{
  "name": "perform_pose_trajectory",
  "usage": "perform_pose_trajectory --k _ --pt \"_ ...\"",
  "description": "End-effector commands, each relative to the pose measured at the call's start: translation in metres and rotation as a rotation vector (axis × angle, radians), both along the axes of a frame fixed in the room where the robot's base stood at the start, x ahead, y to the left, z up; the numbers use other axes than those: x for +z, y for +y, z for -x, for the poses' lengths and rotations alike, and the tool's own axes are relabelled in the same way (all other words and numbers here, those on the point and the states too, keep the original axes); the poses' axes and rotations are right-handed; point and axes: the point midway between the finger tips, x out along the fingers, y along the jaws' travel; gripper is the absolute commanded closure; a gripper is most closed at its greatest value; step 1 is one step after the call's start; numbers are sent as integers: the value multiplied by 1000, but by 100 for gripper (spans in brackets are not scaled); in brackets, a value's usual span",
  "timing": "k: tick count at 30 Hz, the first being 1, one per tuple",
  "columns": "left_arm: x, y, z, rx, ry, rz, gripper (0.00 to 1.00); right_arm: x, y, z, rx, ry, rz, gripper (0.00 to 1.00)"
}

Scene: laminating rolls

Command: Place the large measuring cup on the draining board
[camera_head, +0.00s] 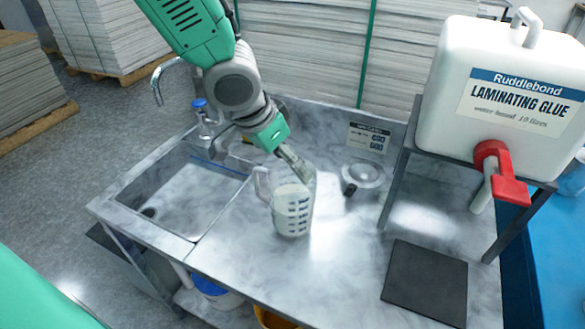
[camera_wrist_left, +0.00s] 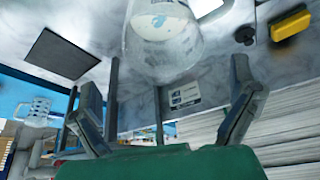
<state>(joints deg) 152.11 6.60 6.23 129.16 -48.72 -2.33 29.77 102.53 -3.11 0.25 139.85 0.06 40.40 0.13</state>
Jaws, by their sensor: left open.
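The large measuring cup (camera_head: 291,212) is clear, with dark markings, a handle on its left and whitish contents. It stands upright on the steel worktop (camera_head: 240,250), right of the sink. My left gripper (camera_head: 297,165) comes down from above at the cup's rim, with its fingers apart. In the left wrist view, the cup (camera_wrist_left: 165,35) shows beyond the open fingers, and nothing is clamped. The gripper partly hides the cup's rim in the head view. No separately marked draining board shows; the steel surface lies beside the sink basin (camera_head: 185,195). My right gripper is not in view.
A glue container (camera_head: 500,95) with a red tap stands on a raised stand at right. A dark square mat (camera_head: 425,283) lies at front right. A round metal dish-like item (camera_head: 366,176) is right of the cup. A tap (camera_head: 203,118) stands behind the sink.

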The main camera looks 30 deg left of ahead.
Motion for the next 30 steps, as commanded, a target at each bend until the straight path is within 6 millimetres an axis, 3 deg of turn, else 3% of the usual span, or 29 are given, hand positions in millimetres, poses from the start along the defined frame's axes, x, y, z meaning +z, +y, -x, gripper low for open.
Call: perform_pose_trajectory --k 3,9,30 --pt "22 2 7 0 -3 4 0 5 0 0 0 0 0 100" --pt "38 3 14 -1 1 0 0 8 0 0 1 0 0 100" --pt "39 4 16 0 1 1 0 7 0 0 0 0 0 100"
